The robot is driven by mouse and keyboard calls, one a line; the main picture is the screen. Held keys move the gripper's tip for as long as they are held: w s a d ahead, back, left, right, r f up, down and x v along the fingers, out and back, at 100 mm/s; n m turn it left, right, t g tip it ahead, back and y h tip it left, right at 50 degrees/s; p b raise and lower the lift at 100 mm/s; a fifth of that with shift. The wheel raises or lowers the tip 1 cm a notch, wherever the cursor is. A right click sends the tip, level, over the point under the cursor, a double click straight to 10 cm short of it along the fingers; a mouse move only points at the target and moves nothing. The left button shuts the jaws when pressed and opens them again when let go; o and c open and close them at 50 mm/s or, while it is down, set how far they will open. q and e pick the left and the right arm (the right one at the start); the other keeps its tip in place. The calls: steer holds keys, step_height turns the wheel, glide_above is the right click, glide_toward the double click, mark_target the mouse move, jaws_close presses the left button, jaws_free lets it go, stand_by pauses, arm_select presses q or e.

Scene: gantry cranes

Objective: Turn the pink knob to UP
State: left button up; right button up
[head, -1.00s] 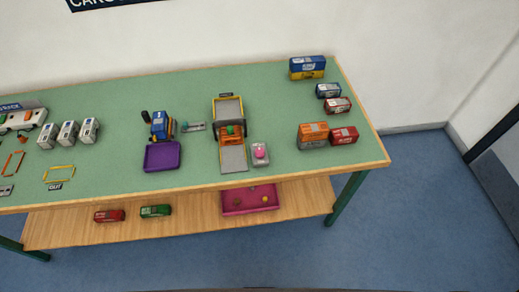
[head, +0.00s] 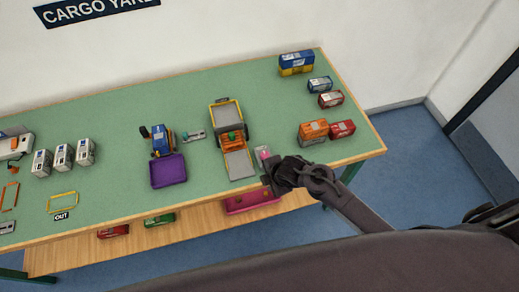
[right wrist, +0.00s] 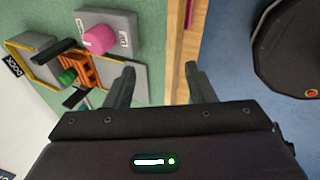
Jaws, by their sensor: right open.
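The pink knob (right wrist: 100,39) sits on a small grey box (right wrist: 122,28) with labels too small to read surely. My right gripper (right wrist: 155,82) is open and empty, at the table's front edge. In the right wrist view the knob lies beyond and left of its fingers, apart from them. My left gripper is not in view.
The loader (head: 230,135) stands left of the knob box, with a purple tray (head: 169,171) further left. Orange (head: 313,129) and red (head: 342,129) containers stand to the right. A magenta tray (head: 250,203) is on the lower shelf.

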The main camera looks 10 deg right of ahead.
mark_target(265, 154)
steer(key=w+r+n, duration=0.1)
steer(key=n, duration=0.1)
steer(key=w+r+n, duration=0.1)
steer(key=n, duration=0.2)
steer(key=w+r+n, duration=0.1)
steer(key=n, duration=0.1)
steer(key=shift+w+r+n+p, duration=0.1)
steer(key=shift+r+n+p, duration=0.2)
steer(key=shift+p, duration=0.05)
step_height(265, 154, up, 3)
steer(key=w+d+n+p, duration=0.1)
steer(key=w+d+n, duration=0.15)
steer(key=n, duration=1.05)
steer(key=shift+g, duration=0.3)
steer(key=x, duration=0.6)
steer(key=shift+w, duration=0.25)
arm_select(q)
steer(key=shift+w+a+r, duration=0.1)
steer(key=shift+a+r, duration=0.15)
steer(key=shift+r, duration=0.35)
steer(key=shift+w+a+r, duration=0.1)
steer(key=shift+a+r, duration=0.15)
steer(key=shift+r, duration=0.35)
arm_select(e)
steer(key=shift+w+f, duration=0.2)
steer(key=shift+f, duration=0.4)
steer(key=shift+c, duration=0.3)
steer(key=c, duration=0.9)
steer(key=shift+m, duration=0.3)
